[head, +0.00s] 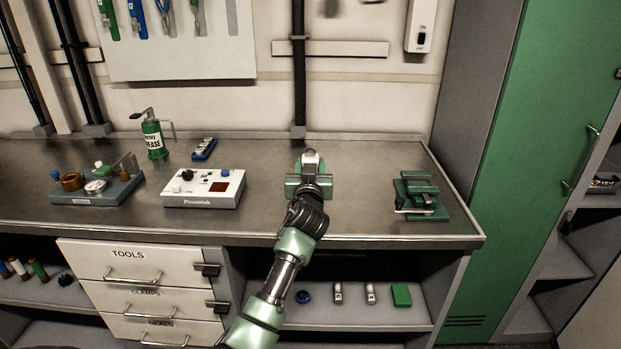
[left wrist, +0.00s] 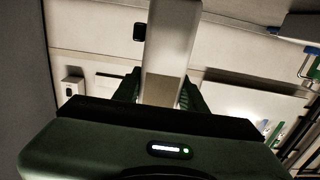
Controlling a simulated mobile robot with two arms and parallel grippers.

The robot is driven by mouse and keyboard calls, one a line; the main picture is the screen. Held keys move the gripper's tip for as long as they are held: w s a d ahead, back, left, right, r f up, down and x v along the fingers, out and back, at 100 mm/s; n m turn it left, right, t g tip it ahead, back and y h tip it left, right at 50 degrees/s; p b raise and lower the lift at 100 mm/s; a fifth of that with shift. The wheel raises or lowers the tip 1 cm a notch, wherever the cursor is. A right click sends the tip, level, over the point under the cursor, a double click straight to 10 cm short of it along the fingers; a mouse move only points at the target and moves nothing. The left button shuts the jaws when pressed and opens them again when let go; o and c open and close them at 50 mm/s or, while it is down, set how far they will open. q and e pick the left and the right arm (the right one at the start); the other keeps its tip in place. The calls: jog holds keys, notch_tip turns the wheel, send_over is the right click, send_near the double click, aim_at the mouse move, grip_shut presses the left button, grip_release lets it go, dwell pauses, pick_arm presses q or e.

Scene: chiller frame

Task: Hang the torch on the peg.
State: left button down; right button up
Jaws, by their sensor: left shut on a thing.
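My left gripper (head: 309,178) is over the bench top near its right half, its arm reaching up from below. In the left wrist view its green fingers (left wrist: 160,97) are shut on a long pale grey thing, which I take for the torch (left wrist: 172,45). Only a small pale and dark end of the torch (head: 310,157) shows beyond the gripper in the head view. A dark stub on the wall, perhaps the peg (head: 331,8), is at the top edge of the head view, above and beyond the gripper. My right gripper is not in view.
A white instrument box (head: 204,188) stands left of the gripper and a green clamp-like fixture (head: 419,196) right. A grease can (head: 153,136) and a parts tray (head: 95,191) are farther left. A dark vertical pipe (head: 298,75) and a rail (head: 345,49) run on the wall.

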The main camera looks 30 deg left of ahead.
pick_arm(q)
notch_tip(320, 180, down, 4)
jog(key=shift+r, duration=0.2)
jog(key=c, duration=0.8)
grip_release()
jog(key=shift+s, duration=0.1)
jog(key=b+v, duration=0.1)
jog(key=v, duration=1.1)
